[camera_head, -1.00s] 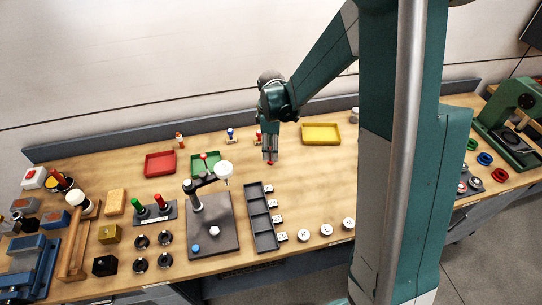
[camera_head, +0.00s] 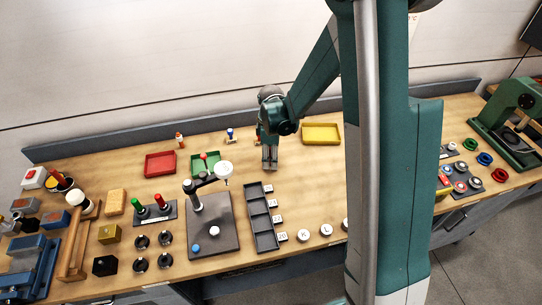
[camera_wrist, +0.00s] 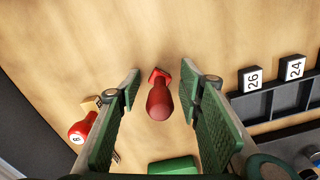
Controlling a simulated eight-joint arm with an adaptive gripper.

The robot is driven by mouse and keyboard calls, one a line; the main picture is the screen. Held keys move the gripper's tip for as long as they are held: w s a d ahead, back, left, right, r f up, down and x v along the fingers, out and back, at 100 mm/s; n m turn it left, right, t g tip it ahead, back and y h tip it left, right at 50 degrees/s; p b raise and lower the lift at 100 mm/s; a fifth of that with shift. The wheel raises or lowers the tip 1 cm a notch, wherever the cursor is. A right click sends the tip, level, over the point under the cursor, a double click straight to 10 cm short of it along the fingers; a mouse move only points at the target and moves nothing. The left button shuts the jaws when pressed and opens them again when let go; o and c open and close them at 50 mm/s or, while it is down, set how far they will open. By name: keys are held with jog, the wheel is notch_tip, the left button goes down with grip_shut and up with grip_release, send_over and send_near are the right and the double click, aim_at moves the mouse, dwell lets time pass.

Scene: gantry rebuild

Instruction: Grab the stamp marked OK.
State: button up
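My gripper (camera_head: 270,166) is low over the back middle of the bench. In the wrist view its two fingers (camera_wrist: 160,115) are open, with a red-handled stamp (camera_wrist: 159,101) upright between them and a gap on each side. The stamp has a small red base; no marking on it is readable. In the head view the fingers hide this stamp. Another red-handled stamp (camera_wrist: 81,130) with a white round label lies outside the left finger in the wrist view; its marking is too small to read surely.
A green tray (camera_head: 214,169) and a red tray (camera_head: 160,164) lie left of my gripper, a yellow tray (camera_head: 322,134) to its right. A dark compartment rack (camera_head: 264,225) with number tiles and a gauge stand (camera_head: 212,240) are in front.

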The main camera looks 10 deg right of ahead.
dwell(0.4)
jog(key=c, duration=0.9)
jog(key=shift+c, duration=0.3)
jog(key=shift+r, duration=0.1)
jog(key=shift+r, duration=4.9)
